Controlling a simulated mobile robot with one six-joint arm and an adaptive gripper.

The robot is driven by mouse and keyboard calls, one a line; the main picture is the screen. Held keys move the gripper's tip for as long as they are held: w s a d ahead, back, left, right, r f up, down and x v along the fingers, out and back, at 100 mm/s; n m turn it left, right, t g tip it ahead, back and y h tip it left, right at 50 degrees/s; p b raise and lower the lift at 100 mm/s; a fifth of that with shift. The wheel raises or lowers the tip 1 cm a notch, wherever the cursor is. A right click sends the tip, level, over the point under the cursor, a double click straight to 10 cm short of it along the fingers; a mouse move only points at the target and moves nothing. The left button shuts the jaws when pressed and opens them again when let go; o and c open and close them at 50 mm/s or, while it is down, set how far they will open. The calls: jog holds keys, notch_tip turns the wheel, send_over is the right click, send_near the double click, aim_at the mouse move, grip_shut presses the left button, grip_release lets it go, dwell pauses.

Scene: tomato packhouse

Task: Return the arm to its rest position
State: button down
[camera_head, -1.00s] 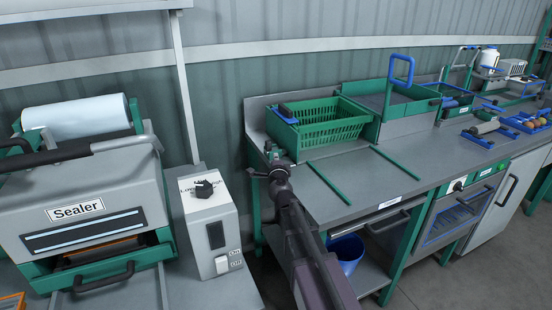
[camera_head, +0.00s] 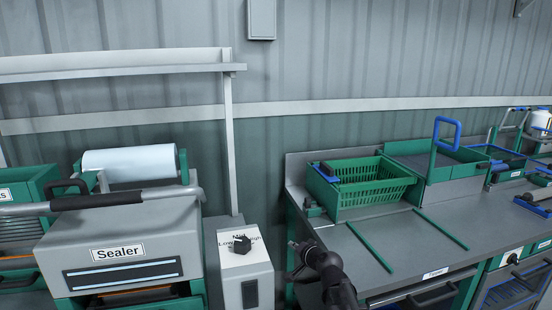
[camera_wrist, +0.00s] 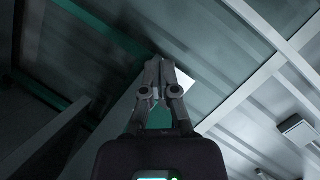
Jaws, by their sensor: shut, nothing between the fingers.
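My gripper (camera_head: 297,262) shows at the lower middle of the head view, in front of the gap between the sealer bench and the long grey worktop. In the wrist view my gripper's fingers (camera_wrist: 158,92) are together, with nothing between them. The wrist camera looks up past the fingers at dim wall panels and pale beams. My arm comes up from the bottom edge of the head view.
The sealer (camera_head: 122,245) and a grey control box (camera_head: 240,270) with a black knob stand to the left. A green basket (camera_head: 365,188) sits on the grey worktop (camera_head: 395,245), beside two green rails. A wall shelf (camera_head: 110,72) hangs above the sealer.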

jog(key=s+d+f+n+g+h, duration=0.2)
jog(key=s+d+f+g, duration=0.2)
jog(key=s, duration=0.4)
jog(key=s+d+f+n+g+h, duration=0.25)
jog(key=s+d+f+g, duration=0.2)
jog(key=s, duration=0.35)
jog(key=s+d+f+n+g+h, duration=0.1)
jog(key=s+d+f+g+h, duration=0.25)
jog(key=s, duration=0.35)
notch_tip(320, 180, up, 18)
jog(key=y+p, duration=0.1)
jog(key=p, duration=1.7)
jog(key=shift+a+g, duration=0.3)
jog(key=shift+a, duration=0.1)
jog(key=shift+f, duration=0.15)
